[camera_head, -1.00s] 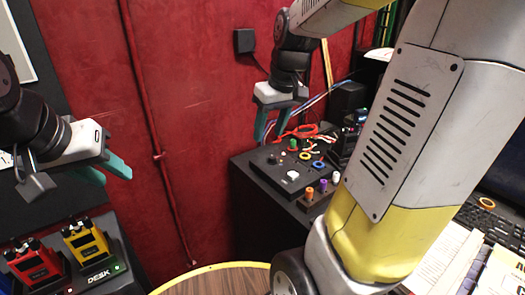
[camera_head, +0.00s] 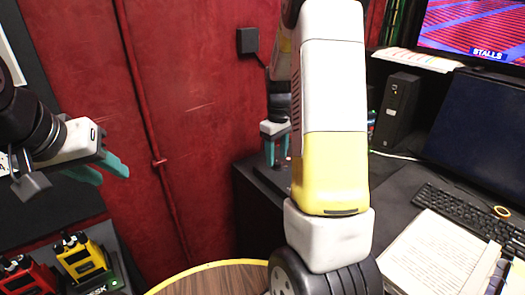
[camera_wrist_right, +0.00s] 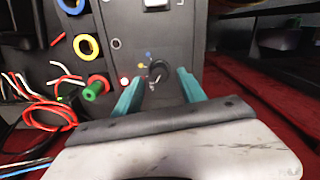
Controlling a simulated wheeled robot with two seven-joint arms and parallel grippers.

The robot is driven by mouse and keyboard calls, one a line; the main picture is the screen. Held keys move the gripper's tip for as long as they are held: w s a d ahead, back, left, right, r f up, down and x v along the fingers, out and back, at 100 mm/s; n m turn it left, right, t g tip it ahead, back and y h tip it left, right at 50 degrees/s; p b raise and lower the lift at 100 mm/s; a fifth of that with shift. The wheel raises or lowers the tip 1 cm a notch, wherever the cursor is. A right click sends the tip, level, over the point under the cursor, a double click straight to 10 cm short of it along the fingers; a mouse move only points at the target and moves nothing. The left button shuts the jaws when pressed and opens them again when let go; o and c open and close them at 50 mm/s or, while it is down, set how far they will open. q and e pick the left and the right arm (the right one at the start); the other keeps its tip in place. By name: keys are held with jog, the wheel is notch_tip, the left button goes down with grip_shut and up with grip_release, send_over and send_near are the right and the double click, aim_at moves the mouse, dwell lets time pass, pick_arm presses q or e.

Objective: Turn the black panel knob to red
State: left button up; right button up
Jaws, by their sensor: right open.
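In the right wrist view the black knob (camera_wrist_right: 157,72) sits on the dark panel (camera_wrist_right: 186,45), with small blue and yellow marks above left of it and a glowing red spot (camera_wrist_right: 125,81) to its left. My right gripper (camera_wrist_right: 160,77) is open, its teal fingers on either side of the knob in the picture; I cannot tell whether they touch it. In the head view my right gripper (camera_head: 276,150) is over the panel, which my right arm mostly hides. My left gripper (camera_head: 106,170) is open and empty, in front of the red wall.
In the wrist view, a blue ring (camera_wrist_right: 72,6), a yellow ring (camera_wrist_right: 86,46), a green plug (camera_wrist_right: 94,89) and red cables (camera_wrist_right: 48,112) lie left. In the head view, radios (camera_head: 82,257) stand lower left; a keyboard (camera_head: 462,215) and papers (camera_head: 430,255) lie right.

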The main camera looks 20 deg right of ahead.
jog(key=shift+f, duration=0.8)
grip_shut()
jog(key=shift+m, duration=0.3)
jog(key=m, duration=0.3)
jog(key=shift+d+m, duration=0.1)
jog(key=shift+m, duration=2)
